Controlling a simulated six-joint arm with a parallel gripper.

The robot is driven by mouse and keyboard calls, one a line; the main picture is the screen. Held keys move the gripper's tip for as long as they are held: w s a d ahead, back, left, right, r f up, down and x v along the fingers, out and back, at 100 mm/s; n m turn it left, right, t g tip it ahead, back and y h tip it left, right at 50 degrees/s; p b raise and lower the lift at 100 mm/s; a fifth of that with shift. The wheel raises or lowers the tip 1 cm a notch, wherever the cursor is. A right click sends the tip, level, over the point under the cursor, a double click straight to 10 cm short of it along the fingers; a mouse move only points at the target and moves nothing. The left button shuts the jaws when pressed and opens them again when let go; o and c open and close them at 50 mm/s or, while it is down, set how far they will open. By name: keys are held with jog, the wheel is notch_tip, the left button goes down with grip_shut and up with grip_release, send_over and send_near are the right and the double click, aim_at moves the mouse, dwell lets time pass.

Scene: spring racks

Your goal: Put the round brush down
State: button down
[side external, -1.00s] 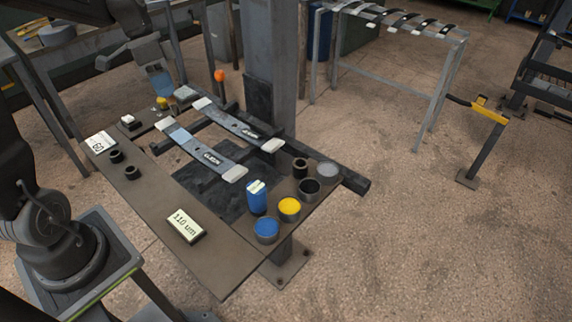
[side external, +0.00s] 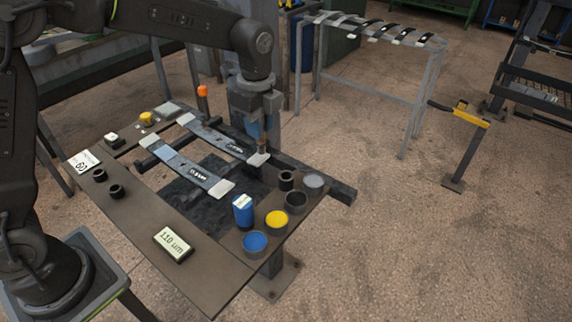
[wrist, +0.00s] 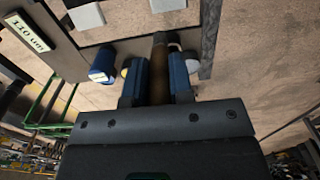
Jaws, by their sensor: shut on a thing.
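My gripper (side external: 257,130) hangs pointing down over the back right of the bench, at the right end of the rear leaf spring (side external: 215,137). Its blue jaws are shut on the round brush, whose brown handle (wrist: 159,70) shows between them in the wrist view. In the side view only a short piece of the brush (side external: 263,144) shows below the jaws, just above the spring's pale end. Whether it touches the spring, I cannot tell. The brush's tip is not clear.
Beside the gripper stand a dark ring (side external: 286,180), an open dark pot (side external: 295,202), a grey pot (side external: 313,184), a yellow pot (side external: 276,221), a blue pot (side external: 255,242) and a blue can (side external: 243,211). A gauge (side external: 173,244) lies on the clearer front strip.

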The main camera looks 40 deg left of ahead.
jog(key=shift+w+d+f, duration=0.2)
jog(key=shift+d+f, duration=0.8)
jog(key=shift+f, duration=0.25)
jog(key=shift+w+d+f, duration=0.15)
jog(key=shift+d+f, duration=0.8)
jog(key=shift+f, duration=0.35)
jog(key=shift+w+d+f, duration=0.2)
jog(key=shift+d+f, duration=0.8)
jog(key=shift+f, duration=0.25)
jog(key=shift+f, duration=0.1)
jog(key=c, duration=1)
grip_release()
